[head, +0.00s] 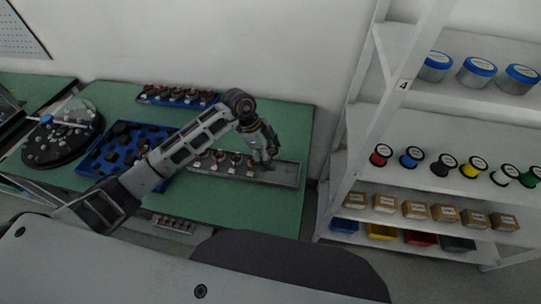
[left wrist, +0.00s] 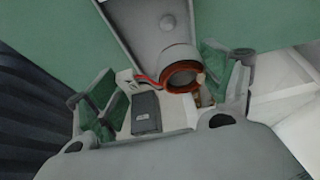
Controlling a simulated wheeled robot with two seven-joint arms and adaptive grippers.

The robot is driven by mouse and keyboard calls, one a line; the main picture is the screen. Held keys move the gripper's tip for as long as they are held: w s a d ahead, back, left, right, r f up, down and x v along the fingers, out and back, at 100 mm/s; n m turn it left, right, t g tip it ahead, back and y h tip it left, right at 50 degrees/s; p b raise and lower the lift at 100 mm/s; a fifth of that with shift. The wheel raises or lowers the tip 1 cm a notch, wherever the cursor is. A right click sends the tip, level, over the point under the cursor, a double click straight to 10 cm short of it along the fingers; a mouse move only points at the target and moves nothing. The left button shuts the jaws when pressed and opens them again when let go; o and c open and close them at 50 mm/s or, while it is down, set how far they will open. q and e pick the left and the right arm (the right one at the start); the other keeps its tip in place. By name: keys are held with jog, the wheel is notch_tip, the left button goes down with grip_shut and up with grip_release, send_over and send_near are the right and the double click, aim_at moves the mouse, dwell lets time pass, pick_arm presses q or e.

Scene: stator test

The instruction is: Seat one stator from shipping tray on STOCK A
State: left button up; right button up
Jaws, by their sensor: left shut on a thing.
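My left gripper (head: 265,160) is over the right part of a long grey tray (head: 288,174). In the left wrist view the left gripper (left wrist: 170,90) has its fingers on either side of a stator (left wrist: 182,78), shut on it. This stator has a copper-orange ring, a grey body and a red wire at its side. The grey tray also shows in the left wrist view (left wrist: 140,25), with a round stud beyond the stator. Several stators (head: 220,160) stand in the tray's left part. I cannot tell whether the held stator touches the tray. No STOCK A label is readable.
A blue tray (head: 147,101) with several similar parts lies at the back of the green table (head: 220,212). A larger blue tray (head: 90,160) with dark parts and a round dark fixture (head: 45,157) are left. A white shelf (head: 360,130) with spools, jars and boxes stands right.

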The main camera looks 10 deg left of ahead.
pick_arm(q)
jog(key=shift+w+a, duration=0.1)
jog(key=shift+a, duration=0.05)
pick_arm(e)
jog(key=shift+a, duration=0.1)
pick_arm(q)
jog(key=shift+f, duration=0.1)
jog(key=shift+f+b, duration=0.75)
jog(key=shift+b, duration=0.05)
jog(key=shift+f+b, duration=0.6)
jog(key=shift+f, duration=0.05)
jog(key=shift+f+b, duration=0.65)
jog(key=shift+f, duration=0.2)
pick_arm(e)
jog(key=f, duration=0.1)
jog(key=w+d+f, duration=0.1)
jog(key=f, duration=0.1)
jog(key=d+f, duration=0.1)
jog(key=shift+w+d+f, duration=0.15)
jog(key=shift+d, duration=0.05)
jog(key=shift+w, duration=0.15)
